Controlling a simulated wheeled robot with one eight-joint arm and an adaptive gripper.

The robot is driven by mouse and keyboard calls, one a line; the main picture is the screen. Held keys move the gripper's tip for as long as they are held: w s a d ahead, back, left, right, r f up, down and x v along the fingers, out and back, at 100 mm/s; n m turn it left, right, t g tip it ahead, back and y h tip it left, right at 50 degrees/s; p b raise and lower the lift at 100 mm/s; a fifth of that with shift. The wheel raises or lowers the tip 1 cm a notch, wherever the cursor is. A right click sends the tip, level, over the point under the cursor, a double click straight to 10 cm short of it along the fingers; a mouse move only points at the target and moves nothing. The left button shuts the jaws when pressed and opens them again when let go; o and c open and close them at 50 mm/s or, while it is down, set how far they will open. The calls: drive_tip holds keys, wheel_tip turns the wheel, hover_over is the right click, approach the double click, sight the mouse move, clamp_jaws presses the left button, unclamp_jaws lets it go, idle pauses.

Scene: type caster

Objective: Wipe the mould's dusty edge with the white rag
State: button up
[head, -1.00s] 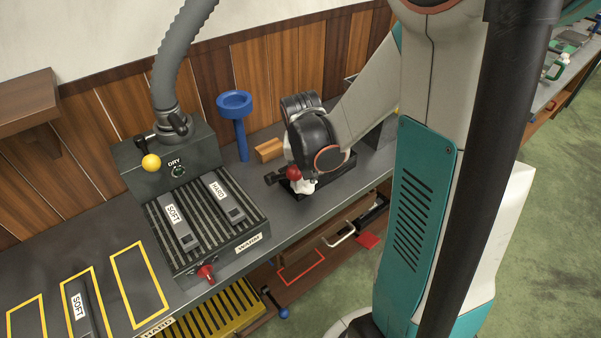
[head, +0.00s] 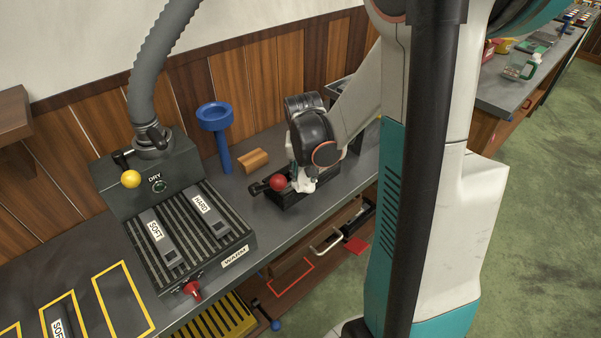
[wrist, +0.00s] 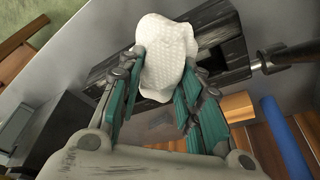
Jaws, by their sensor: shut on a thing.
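The white rag (wrist: 165,55) is a crumpled, dimpled cloth held between the teal fingers of my gripper (wrist: 166,62). A bit of the rag (head: 303,186) also shows under my wrist in the head view. The mould (wrist: 232,45) is a dark, scuffed block with a square opening beside the rag. It lies on the grey bench, and its dark body (head: 291,200) shows below my gripper in the head view. The rag lies over part of the mould's edge and hides it. I cannot tell whether it presses on it, and I see no clear dust.
A red ball knob (head: 278,183) on a dark handle sits at the mould's left end. A wooden block (head: 254,160) and a blue funnel stand (head: 221,140) are behind. A ribbed warming plate (head: 190,235) with two labelled bars stands left. Bare bench (head: 262,220) lies between.

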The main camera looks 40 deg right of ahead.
drive_tip(key=shift+w+d+f, duration=0.1)
drive_tip(key=shift+d, duration=1.95)
drive_tip(key=shift+w+d, duration=0.15)
drive_tip(key=shift+d, duration=1.4)
drive_tip(key=shift+w+d, duration=0.15)
drive_tip(key=shift+d, duration=1.4)
drive_tip(key=shift+r, duration=0.25)
drive_tip(key=shift+r+p, duration=1.95)
drive_tip(key=shift+r, duration=0.95)
drive_tip(key=shift+r, duration=0.1)
wheel_tip(320, 180, up, 3)
drive_tip(key=shift+f+p, duration=0.1)
drive_tip(key=shift+p, duration=1)
drive_tip(key=shift+f, duration=0.15)
